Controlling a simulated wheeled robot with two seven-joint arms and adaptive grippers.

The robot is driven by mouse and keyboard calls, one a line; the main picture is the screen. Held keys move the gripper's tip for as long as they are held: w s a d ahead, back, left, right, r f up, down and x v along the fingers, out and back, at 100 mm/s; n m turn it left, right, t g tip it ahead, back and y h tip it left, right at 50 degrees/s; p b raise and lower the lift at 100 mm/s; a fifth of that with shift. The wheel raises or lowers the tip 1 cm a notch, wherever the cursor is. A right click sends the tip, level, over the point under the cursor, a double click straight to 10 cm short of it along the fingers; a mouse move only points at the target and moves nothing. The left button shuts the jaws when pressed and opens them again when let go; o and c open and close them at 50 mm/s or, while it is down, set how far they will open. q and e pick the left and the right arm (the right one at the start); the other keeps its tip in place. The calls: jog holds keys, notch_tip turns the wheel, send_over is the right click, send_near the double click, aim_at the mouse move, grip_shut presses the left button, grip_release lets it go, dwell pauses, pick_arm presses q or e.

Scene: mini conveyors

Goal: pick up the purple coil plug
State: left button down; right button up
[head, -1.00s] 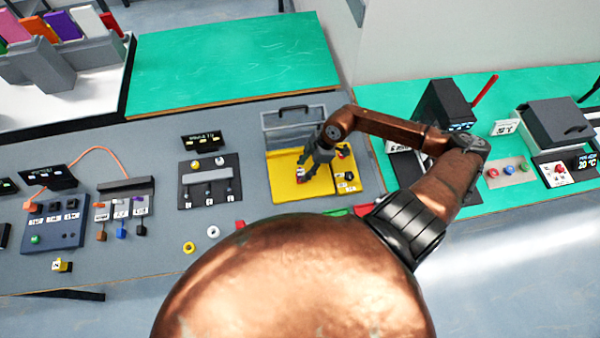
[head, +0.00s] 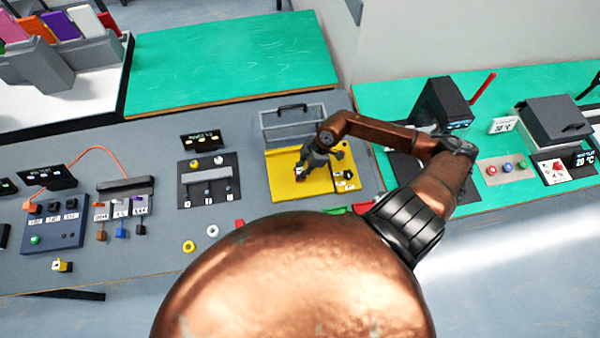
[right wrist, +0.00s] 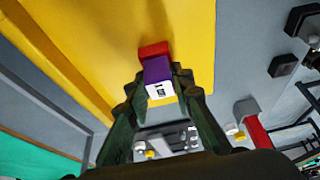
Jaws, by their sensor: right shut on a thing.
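The purple coil plug (right wrist: 157,71) shows in the right wrist view as a purple block with a red end and a white labelled end. It is between the fingertips of my right gripper (right wrist: 160,88), which is shut on it. A yellow surface lies behind it. In the head view my right gripper (head: 318,165) is over the yellow tray (head: 285,185). The plug is small there and mostly hidden by the fingers. I cannot tell whether it touches the tray. My left gripper is not in view.
A grey wire-handled basket (head: 292,122) stands just behind the tray. A dark panel with a grey bar (head: 208,176) is to the left. Yellow (head: 188,246) and white (head: 212,231) rings lie at the front.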

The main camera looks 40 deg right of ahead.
grip_shut()
